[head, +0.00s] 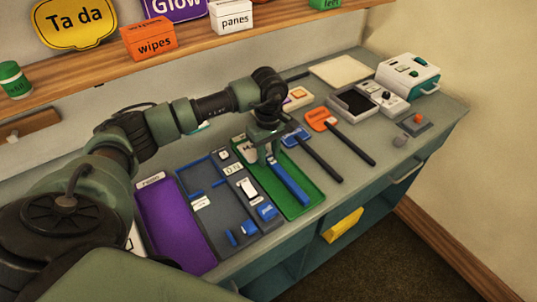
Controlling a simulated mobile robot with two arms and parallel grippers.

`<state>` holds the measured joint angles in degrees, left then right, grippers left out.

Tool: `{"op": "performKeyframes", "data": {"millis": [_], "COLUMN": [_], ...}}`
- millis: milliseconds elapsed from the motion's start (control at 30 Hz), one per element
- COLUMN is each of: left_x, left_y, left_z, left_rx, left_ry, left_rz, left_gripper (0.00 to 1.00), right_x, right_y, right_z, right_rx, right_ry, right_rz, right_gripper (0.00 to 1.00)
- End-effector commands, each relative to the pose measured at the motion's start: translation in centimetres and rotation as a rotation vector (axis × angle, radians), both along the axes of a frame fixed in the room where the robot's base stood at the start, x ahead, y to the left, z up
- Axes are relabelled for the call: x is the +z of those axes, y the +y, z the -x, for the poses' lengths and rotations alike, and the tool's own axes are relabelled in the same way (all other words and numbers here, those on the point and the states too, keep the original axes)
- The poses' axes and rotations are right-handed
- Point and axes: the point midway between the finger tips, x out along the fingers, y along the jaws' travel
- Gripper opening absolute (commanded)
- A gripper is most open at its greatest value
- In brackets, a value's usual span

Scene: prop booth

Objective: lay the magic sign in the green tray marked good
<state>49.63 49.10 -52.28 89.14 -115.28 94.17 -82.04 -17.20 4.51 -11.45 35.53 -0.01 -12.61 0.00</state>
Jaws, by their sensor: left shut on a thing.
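The green tray (307,197) lies on the grey counter, right of the grey compartment tray. My left gripper (268,153) is over the tray's far part and is shut on the magic sign. The sign's blue handle (290,185) points toward the counter's front edge, over the tray floor. A pale panel with a letter like M (247,149) shows beside the gripper and seems to be the sign's face, mostly hidden. I cannot tell whether the sign touches the tray floor. The tray's marking is not readable. My right gripper is not in view.
A purple tray (172,222) and a grey compartment tray (238,227) with small blue and white pieces lie left. A blue sign (296,137) and an orange sign (319,119), both dark-handled, lie right. Devices (408,75) stand farther right. A shelf (100,82) runs above.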

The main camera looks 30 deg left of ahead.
Motion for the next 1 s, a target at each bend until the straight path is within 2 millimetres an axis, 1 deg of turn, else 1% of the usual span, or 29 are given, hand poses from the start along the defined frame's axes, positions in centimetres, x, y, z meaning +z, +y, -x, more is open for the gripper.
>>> {"op": "performKeyframes", "data": {"millis": [400, 767, 800, 867, 900, 1000], "left_x": [-0.16, -0.11, -0.11, -0.11, -0.11, -0.12], "left_y": [0.01, 0.01, 0.01, 0.01, 0.01, 0.02], "left_z": [-0.01, -0.01, -0.01, -0.01, -0.01, -0.01], "left_rx": [0.000, 0.000, 0.000, 0.000, 0.000, 0.000], "left_ry": [0.000, 0.000, 0.000, 0.000, 0.000, 0.000], "left_rz": [0.000, 0.000, 0.000, 0.000, 0.000, 0.000], "left_gripper": [0.00, 0.00, 0.34, 0.51, 0.54, 0.54], "right_x": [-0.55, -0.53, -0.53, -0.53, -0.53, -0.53], "right_y": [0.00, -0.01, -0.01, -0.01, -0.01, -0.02], "right_z": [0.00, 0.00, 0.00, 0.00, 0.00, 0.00], "right_rx": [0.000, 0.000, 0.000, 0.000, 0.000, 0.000], "right_ry": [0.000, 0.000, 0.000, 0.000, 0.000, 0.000], "right_rz": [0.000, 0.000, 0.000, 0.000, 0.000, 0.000], "right_gripper": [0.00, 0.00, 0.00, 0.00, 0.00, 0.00]}}
